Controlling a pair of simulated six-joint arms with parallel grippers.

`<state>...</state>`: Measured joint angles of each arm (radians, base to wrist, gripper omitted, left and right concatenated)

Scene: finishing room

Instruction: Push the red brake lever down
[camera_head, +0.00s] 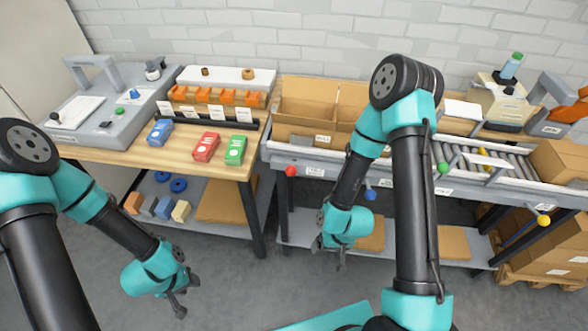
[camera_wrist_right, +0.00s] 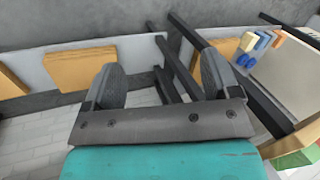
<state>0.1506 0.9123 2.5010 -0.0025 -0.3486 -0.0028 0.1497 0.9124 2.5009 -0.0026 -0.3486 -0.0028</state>
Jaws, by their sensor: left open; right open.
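The red brake lever (camera_head: 291,171) shows as a red ball knob at the left end of the conveyor's front rail. It sits about level with the rail, higher than the blue and yellow knobs. My right gripper (camera_head: 328,258) is open and empty, below and to the right of the red knob, in front of the conveyor. Its two spread fingers also show in the right wrist view (camera_wrist_right: 160,82), with nothing between them; the red lever is not visible there. My left gripper (camera_head: 184,297) is open and empty over the floor, in front of the workbench.
A blue knob (camera_head: 370,195), a green knob (camera_head: 443,168) and a yellow knob (camera_head: 543,220) are along the same rail. The wooden workbench (camera_head: 110,150) with red, blue and green boxes stands left. Cardboard boxes (camera_head: 305,105) sit on the conveyor. The floor in front is clear.

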